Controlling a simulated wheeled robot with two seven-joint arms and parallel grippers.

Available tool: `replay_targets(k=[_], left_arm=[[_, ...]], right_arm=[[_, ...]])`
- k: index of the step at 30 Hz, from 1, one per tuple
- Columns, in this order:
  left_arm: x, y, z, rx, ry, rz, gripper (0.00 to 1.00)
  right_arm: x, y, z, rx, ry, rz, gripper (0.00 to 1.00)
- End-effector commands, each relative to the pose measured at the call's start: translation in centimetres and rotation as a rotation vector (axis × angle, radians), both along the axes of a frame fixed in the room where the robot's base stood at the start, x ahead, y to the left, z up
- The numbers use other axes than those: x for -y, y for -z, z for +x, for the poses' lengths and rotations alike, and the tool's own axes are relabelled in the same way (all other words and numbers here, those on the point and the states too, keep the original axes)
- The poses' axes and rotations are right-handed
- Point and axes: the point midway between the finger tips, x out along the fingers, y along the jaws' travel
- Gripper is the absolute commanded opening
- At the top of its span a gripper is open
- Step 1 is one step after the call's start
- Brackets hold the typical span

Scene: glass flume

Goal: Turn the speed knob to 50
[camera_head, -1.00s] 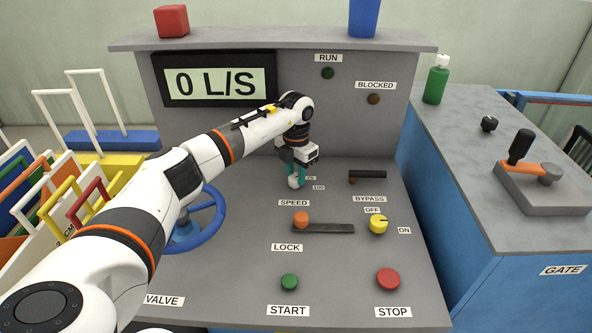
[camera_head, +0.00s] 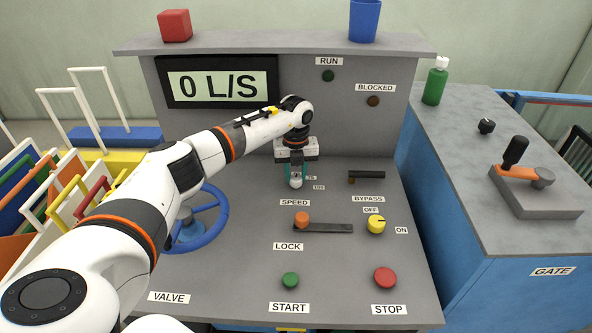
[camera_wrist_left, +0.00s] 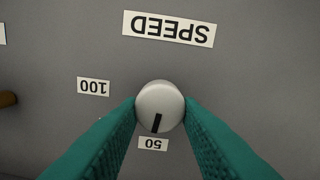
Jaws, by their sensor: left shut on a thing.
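The white speed knob (camera_wrist_left: 160,106) sits between the two teal fingers of my left gripper (camera_wrist_left: 162,118) in the left wrist view, with a finger touching each side. Its black pointer line aims at the 50 label (camera_wrist_left: 153,144), just slightly to the side of that label's middle. The 100 label (camera_wrist_left: 93,87) and the upside-down SPEED label (camera_wrist_left: 169,28) are clear of the fingers. In the head view the knob (camera_head: 296,183) is below my left gripper (camera_head: 296,177), which comes down from above and is shut on it. My right gripper is not in view.
The display (camera_head: 218,87) reads 0 L/S. Near the knob are the orange lock handle (camera_head: 302,218), the black bypass lever (camera_head: 367,177) and the yellow switch (camera_head: 376,224). The green start button (camera_head: 290,280), red stop button (camera_head: 385,278) and blue valve wheel (camera_head: 205,238) are farther off.

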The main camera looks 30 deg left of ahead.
Motion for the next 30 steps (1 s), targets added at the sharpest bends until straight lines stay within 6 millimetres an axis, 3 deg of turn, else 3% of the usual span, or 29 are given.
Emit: replay_targets(k=[10, 25, 26, 30], left_arm=[[-0.13, -0.24, 0.11, 0.006, -0.125, 0.001, 0.09], [-0.17, -0.23, 0.12, 0.007, -0.143, 0.001, 0.09], [-0.17, -0.23, 0.12, 0.007, -0.143, 0.001, 0.33], [-0.14, -0.17, 0.08, 0.005, -0.142, 0.0, 0.53]], right_arm=[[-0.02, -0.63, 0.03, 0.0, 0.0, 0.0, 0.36], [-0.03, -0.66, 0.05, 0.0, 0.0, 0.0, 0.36], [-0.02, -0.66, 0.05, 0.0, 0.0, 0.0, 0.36], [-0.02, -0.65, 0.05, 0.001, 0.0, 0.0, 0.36]])
